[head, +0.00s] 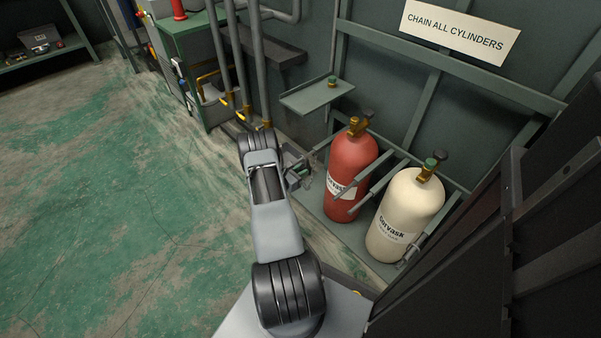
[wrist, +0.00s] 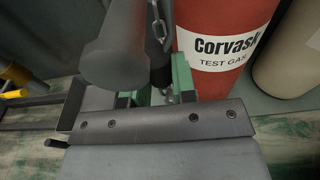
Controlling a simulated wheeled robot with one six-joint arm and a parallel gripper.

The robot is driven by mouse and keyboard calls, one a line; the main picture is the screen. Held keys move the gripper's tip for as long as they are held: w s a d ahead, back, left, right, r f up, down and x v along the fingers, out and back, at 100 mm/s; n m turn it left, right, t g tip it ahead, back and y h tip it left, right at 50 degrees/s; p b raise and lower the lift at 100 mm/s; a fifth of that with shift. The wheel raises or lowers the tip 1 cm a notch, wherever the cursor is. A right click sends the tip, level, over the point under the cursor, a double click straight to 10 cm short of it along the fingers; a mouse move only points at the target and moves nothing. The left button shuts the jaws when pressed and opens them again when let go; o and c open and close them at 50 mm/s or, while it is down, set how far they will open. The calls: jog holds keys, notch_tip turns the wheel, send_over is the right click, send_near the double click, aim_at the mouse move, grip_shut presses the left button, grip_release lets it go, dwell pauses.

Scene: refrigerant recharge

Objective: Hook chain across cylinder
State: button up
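The red cylinder (head: 352,160) stands upright in the rack, with a brass valve on top and a white label; it also shows in the wrist view (wrist: 222,82). My gripper (head: 300,172) is low, just left of the red cylinder. In the wrist view its green-edged fingers (wrist: 155,90) stand either side of a dark upright piece (wrist: 158,62), which fills the gap between them. Metal chain links (wrist: 157,22) hang at the top of this piece, and a small metal bit shows below. The fingertips' contact is partly hidden by the gripper's grey plate. The chain's far end cannot be made out.
A cream cylinder (head: 403,215) stands right of the red one. Grey rack bars (head: 346,202) stick out beside the cylinders. A small shelf (head: 317,97) and vertical pipes (head: 256,60) stand behind my gripper. The green floor at left is clear.

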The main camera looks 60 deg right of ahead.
jog(key=c, duration=0.3)
jog(key=shift+r, duration=0.15)
dwell(0.3)
jog(key=shift+r+p, duration=0.75)
jog(key=shift+r, duration=0.2)
jog(key=shift+f+p+v, duration=0.15)
jog(key=shift+f+v, duration=0.05)
jog(key=shift+v, duration=1.3)
jog(key=shift+f+p+v, duration=0.15)
jog(key=shift+p+v, duration=0.05)
jog(key=shift+v, duration=1.3)
jog(key=shift+f+p+v, duration=0.15)
jog(key=shift+f+v, duration=0.05)
jog(key=shift+v, duration=1.3)
